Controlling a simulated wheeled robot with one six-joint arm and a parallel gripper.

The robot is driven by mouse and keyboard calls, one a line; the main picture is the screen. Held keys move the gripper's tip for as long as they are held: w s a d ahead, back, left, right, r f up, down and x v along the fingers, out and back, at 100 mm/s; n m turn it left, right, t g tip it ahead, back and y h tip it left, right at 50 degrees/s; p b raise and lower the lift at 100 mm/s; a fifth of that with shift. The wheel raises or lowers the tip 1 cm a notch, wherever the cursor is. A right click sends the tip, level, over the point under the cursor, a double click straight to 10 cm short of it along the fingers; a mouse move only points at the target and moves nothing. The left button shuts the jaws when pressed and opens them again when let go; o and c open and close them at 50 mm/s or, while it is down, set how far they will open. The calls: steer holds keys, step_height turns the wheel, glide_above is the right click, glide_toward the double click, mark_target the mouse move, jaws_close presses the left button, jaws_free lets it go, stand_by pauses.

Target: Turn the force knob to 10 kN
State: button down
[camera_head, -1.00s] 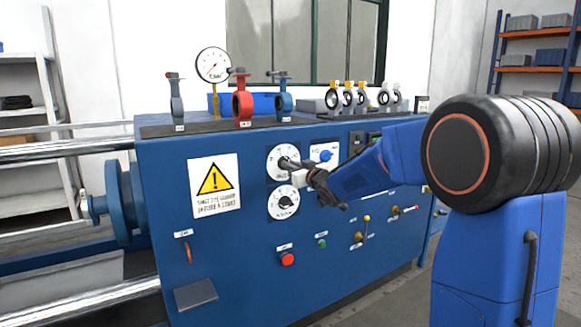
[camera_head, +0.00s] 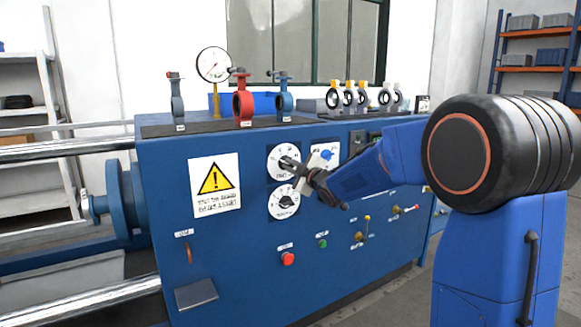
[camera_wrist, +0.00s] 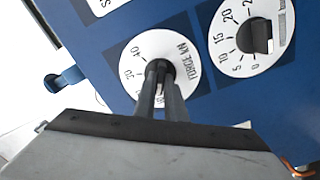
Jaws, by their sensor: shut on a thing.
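The force knob (camera_wrist: 160,70) is a small black knob at the centre of a round white dial (camera_wrist: 187,83) marked "FORCE kN" in the wrist view. In the head view this is the upper white dial (camera_head: 275,155) on the front of the blue cabinet. My gripper (camera_wrist: 166,78) is shut on the knob, with both dark fingers along its sides; in the head view my gripper (camera_head: 294,166) reaches the dial from the right. The 40 mark shows on the dial. The fingers cover part of the scale, and I cannot tell the exact value the knob points at.
A second white dial (camera_head: 277,212) with a black knob sits just below; it shows in the wrist view with marks from 0 upward. A blue knob (camera_head: 326,154) is close on the right. A red button (camera_head: 288,258) and a warning sign (camera_head: 214,205) are on the same panel.

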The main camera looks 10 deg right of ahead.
steer(key=shift+f+n, duration=0.1)
steer(key=shift+n, duration=0.7)
steer(key=c, duration=1.8)
jaws_free()
steer(key=shift+s, duration=0.1)
steer(key=v, duration=1.7)
steer(key=shift+s, duration=0.1)
steer(key=shift+s+d, duration=0.1)
